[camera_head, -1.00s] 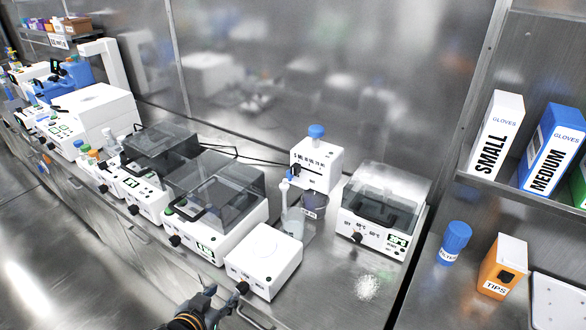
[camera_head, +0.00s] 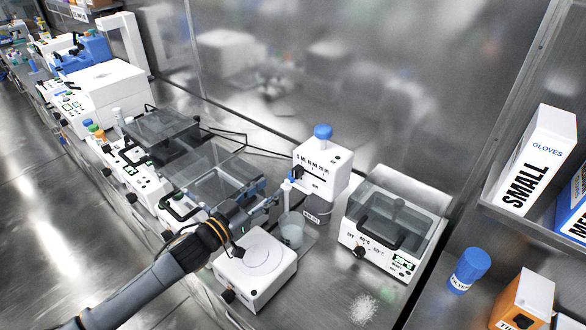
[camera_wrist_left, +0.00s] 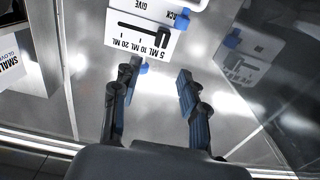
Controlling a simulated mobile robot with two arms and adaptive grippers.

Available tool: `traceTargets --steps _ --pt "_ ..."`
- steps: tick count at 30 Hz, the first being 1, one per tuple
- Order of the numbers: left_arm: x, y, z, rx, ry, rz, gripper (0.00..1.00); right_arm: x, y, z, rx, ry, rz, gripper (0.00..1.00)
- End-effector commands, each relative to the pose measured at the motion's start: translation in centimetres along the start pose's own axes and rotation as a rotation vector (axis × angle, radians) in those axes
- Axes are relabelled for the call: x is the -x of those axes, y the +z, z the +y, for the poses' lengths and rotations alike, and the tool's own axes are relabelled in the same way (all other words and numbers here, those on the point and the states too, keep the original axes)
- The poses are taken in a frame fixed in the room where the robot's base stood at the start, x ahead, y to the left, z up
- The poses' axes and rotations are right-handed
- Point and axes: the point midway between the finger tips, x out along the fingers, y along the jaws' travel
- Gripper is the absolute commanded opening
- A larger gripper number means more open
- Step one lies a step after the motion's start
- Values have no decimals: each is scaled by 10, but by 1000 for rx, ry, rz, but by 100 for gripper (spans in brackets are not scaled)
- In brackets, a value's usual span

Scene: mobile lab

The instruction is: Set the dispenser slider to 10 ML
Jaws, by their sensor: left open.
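The dispenser (camera_head: 322,165) is a white box with a blue cap on top. It stands at the back of the bench beside a beaker (camera_head: 291,230). Its front scale reads 5, 10 and 20 ML. The dark slider (camera_head: 296,171) appears at the left, 5 ML end. In the left wrist view the dispenser (camera_wrist_left: 140,12) is upside down, and its black slot (camera_wrist_left: 140,32) lies beside the printed scale. My left gripper (camera_head: 274,195) is open and empty, in front and to the left of the dispenser. Its fingers (camera_wrist_left: 155,85) are apart and short of the dispenser face. My right gripper is out of view.
A white device with a round plate (camera_head: 262,252) sits below my left gripper. A lidded white device (camera_head: 390,225) stands to the right of the dispenser. Another lidded device (camera_head: 210,180) is to the left. White powder (camera_head: 362,309) lies on the bench.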

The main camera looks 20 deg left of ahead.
Motion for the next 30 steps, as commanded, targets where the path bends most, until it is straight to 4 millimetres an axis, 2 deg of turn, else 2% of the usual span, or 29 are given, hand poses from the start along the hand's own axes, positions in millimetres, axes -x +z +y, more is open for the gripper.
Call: traceTargets --steps 1,4,12,18,26,27,30 --pt "-13 -5 0 0 0 4 43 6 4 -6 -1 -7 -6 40" --pt "-35 -5 0 1 -1 4 43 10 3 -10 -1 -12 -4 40" --pt "-81 -2 0 0 -1 1 43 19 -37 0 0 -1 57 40" --pt "-94 0 0 0 0 -1 43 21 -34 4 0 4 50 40" --pt "-96 0 1 -1 0 0 43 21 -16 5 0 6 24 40" --pt "-96 0 1 -1 0 0 41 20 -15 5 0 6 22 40" --pt "-96 0 1 -1 0 -1 21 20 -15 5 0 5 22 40"
